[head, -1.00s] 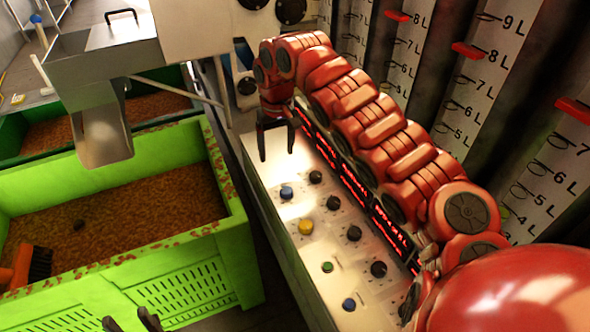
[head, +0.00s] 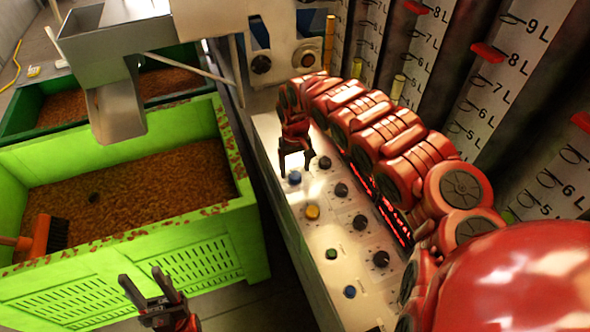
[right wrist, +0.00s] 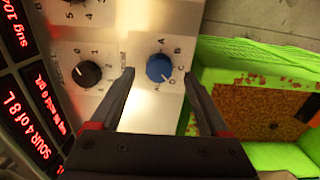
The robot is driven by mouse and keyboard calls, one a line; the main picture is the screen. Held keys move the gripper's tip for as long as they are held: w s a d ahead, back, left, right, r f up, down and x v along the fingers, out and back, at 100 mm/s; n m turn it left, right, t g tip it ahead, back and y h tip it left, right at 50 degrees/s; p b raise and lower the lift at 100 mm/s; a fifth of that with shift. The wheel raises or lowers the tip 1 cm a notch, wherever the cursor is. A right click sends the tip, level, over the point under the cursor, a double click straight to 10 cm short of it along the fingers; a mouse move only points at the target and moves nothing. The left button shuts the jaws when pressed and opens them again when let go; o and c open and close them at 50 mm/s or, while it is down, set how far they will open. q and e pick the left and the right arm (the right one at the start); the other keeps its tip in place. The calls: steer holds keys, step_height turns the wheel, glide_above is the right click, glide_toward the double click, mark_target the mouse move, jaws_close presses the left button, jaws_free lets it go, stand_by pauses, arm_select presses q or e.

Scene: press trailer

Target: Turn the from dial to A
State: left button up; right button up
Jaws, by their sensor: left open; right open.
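A blue dial (head: 295,177) sits at the far left of the pale control panel (head: 325,220). The right wrist view shows this blue dial (right wrist: 159,68) with letters around it, A at its top and B and C to the right. Its pointer seems to face the lower right, but is too small to read surely. My right gripper (head: 295,162) is open just above the dial; in the right wrist view its fingertips (right wrist: 158,73) stand on either side of the dial, and contact cannot be told. My left gripper (head: 148,280) is open and empty in front of the green bin.
A black dial (head: 325,162) is close beside the blue one, and it shows numbered in the right wrist view (right wrist: 87,73). A yellow knob (head: 312,212) and several other knobs are nearer. A green bin (head: 205,262) stands left of the panel. Red displays (right wrist: 35,125) line the panel.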

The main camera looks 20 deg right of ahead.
mark_target(295, 177)
steer(key=shift+w+f, duration=0.1)
steer(key=shift+f, duration=1.25)
jaws_close()
